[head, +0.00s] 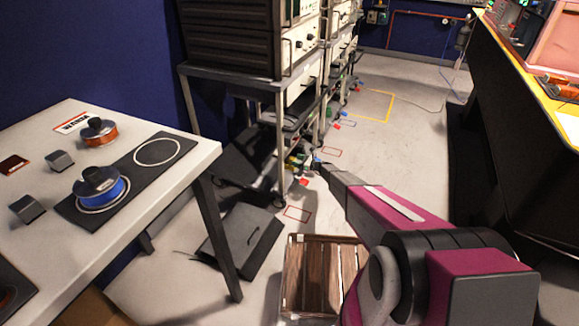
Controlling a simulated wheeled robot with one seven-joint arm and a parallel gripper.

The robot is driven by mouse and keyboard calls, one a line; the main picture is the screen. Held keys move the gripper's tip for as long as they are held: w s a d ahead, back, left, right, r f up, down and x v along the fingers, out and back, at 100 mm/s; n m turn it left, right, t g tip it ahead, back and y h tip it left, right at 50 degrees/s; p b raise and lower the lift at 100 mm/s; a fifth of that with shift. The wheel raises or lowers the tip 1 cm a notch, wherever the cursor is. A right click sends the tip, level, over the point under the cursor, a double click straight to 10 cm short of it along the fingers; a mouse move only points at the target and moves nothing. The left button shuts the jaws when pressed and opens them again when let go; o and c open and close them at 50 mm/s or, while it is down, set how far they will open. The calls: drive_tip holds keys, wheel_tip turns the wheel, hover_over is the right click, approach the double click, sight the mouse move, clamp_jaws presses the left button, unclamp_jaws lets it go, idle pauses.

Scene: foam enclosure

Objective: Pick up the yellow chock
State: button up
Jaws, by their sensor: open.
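A small yellow patch (293,159) shows low by the foot of the equipment rack, just left of my gripper. It looks like the yellow chock, but it is tiny and crowded by other small parts, so its outline is unclear. My magenta and grey arm reaches forward from the lower right, and my gripper (318,163) is at its far end, close to the yellow patch. The gripper is open. I cannot tell whether its fingers touch or surround anything.
A metal rack (228,76) with equipment stands behind. A white table (130,220) with spools is at left. A wooden crate (293,275) and a black case (243,240) sit on the floor. A dark bench (520,150) stands right.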

drive_tip(key=shift+f+x, duration=0.2)
drive_tip(key=shift+x, duration=2.45)
drive_tip(key=c, duration=1.1)
